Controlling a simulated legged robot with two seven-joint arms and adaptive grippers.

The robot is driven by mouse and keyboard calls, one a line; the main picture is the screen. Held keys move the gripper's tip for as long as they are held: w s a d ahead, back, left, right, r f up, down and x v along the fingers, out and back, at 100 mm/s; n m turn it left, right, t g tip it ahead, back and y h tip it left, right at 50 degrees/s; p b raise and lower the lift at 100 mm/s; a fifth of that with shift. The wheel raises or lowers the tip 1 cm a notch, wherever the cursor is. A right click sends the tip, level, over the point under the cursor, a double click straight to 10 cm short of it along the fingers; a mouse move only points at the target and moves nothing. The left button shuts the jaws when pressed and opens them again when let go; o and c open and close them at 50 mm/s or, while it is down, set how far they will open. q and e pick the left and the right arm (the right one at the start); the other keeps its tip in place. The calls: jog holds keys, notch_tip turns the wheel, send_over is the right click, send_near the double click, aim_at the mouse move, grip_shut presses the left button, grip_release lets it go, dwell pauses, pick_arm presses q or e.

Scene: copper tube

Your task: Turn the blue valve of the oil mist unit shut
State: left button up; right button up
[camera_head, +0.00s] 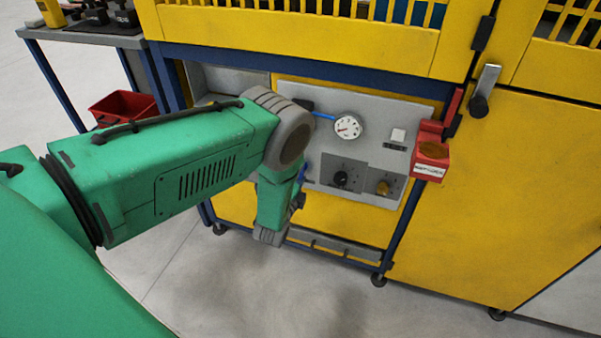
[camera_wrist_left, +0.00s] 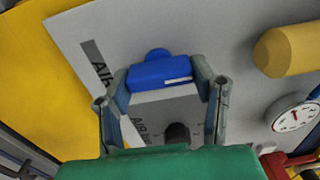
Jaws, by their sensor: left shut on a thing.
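The blue valve (camera_wrist_left: 158,72) shows in the left wrist view as a blue handle with a small round knob on its far side, against the grey panel. My left gripper (camera_wrist_left: 165,84) has one finger on each side of the handle and is shut on it. In the head view my green arm reaches to the left part of the grey control panel (camera_head: 378,115) and hides most of the valve and the fingers. A bit of blue shows there beside the wrist; I cannot tell which part it is. My right gripper is in neither view.
A round gauge (camera_head: 348,127) with a blue line, a white switch (camera_head: 398,135) and two knobs sit right of my arm. A red box (camera_head: 431,160) hangs at the panel's right edge. A yellow cylinder (camera_wrist_left: 287,50) juts out near the valve. A red bin (camera_head: 124,106) is at left.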

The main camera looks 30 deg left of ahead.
pick_arm(q)
jog(key=o, duration=1.2)
jog(key=shift+s+d+f, duration=0.15)
jog(key=shift+f, duration=0.15)
jog(key=shift+c, duration=0.2)
jog(key=shift+r, duration=0.1)
jog(key=v, duration=1.1)
jog(key=shift+s, duration=0.35)
